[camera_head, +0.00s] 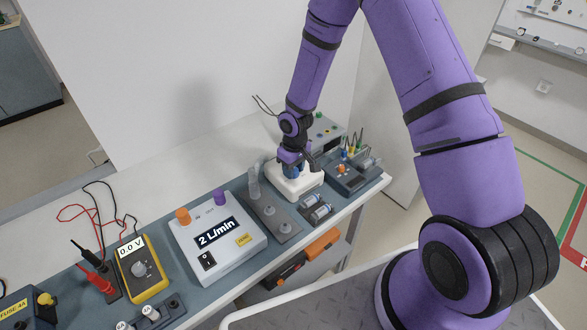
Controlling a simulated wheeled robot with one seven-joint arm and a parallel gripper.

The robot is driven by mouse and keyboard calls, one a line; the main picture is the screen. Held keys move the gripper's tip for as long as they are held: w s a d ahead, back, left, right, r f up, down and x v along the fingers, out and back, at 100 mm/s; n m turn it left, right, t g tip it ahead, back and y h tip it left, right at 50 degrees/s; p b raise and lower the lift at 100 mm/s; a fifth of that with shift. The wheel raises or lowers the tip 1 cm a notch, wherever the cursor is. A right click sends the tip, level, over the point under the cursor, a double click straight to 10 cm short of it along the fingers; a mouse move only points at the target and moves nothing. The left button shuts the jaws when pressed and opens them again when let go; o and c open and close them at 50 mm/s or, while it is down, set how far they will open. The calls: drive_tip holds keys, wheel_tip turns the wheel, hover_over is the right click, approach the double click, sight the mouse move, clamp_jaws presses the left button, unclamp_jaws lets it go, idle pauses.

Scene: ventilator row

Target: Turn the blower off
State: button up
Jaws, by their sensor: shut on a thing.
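A white box (218,240) reads "2 L/min" and has a black rocker switch (208,262) on its front left. An orange cap (183,215) and a purple cap (219,196) stand on its back edge. To its right is a smaller white unit (297,187) with a blue part on top. My gripper (292,171) points down at that unit and is shut on the blue part, mostly hidden by the fingers. No readable label shows which unit is the blower.
A grey plate with clear tubes (254,182) stands between the two white units. A dark panel (347,176) with coloured plugs is close to the gripper's right. A yellow meter (139,268) reading "0.0 V" and loose leads are at left.

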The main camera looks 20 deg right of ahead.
drive_tip(key=n, duration=0.5)
drive_tip(key=shift+n, duration=2.5)
drive_tip(key=o, duration=0.9)
drive_tip(key=shift+o, duration=0.2)
wheel_tip(320, 180, up, 11)
drive_tip(key=shift+w, duration=0.3)
drive_tip(key=shift+f, duration=0.1)
